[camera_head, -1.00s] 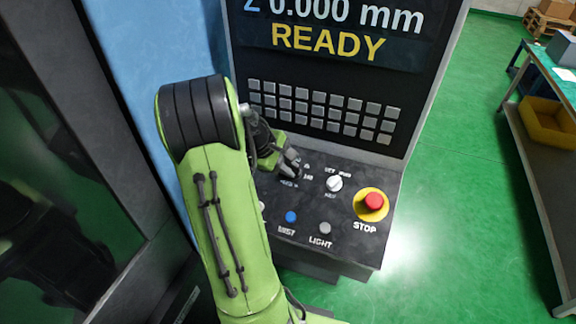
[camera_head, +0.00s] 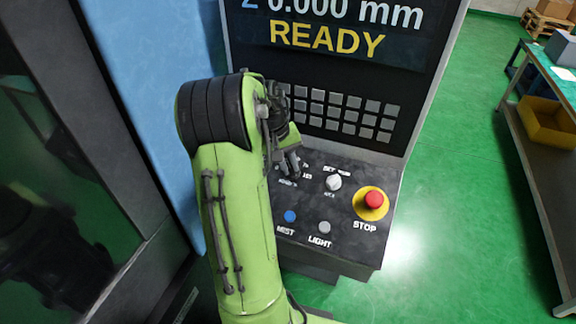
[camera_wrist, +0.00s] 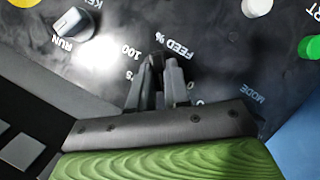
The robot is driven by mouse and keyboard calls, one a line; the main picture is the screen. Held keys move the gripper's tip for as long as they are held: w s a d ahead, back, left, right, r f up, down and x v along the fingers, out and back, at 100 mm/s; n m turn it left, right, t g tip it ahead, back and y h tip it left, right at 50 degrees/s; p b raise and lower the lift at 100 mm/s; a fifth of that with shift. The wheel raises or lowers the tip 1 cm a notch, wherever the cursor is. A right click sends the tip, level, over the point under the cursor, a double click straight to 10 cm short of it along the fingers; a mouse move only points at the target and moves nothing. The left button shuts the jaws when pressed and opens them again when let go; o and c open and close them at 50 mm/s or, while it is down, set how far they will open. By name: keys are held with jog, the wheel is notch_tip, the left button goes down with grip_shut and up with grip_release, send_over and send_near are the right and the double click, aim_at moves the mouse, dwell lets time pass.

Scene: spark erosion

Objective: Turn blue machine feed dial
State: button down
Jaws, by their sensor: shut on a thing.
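The blue machine is the control console whose black panel (camera_head: 316,240) slopes below its screen. The feed dial sits at the panel's upper left, at the "FEED %" label (camera_wrist: 174,48) in the wrist view. My gripper (camera_head: 290,170) is down at that spot, left of the white-grey key knob (camera_head: 334,182). In the wrist view my gripper's dark fingers (camera_wrist: 159,78) are closed around the dial, which they mostly hide. The "100" mark shows beside the fingers; the dial's pointer cannot be made out.
The red stop button (camera_head: 374,199) on its yellow base is at the panel's right. A blue mist button (camera_head: 290,216) and a grey light button (camera_head: 324,228) lie nearer. Grey keys (camera_head: 349,117) rise behind. A green button (camera_wrist: 310,47) shows in the wrist view.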

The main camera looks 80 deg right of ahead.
aim_at(290, 170)
jog(key=m+b, duration=0.1)
jog(key=m, duration=0.1)
jog(key=m+t, duration=0.1)
jog(key=m, duration=0.1)
jog(key=shift+s+d+t+b, duration=0.1)
jog(key=shift+s+t+b, duration=0.1)
jog(key=shift+t+b, duration=0.15)
jog(key=shift+r+m+t+b, duration=0.1)
jog(key=shift+m+t+b, duration=0.3)
jog(key=shift+m, duration=1)
jog(key=c, duration=1.1)
grip_release()
jog(key=r+p, duration=0.1)
jog(key=r, duration=0.4)
jog(key=r+p, duration=0.1)
jog(key=r, duration=0.4)
jog(key=r+p, duration=0.1)
jog(key=r, duration=0.4)
jog(key=shift+a+r, duration=0.4)
jog(key=shift+w, duration=0.1)
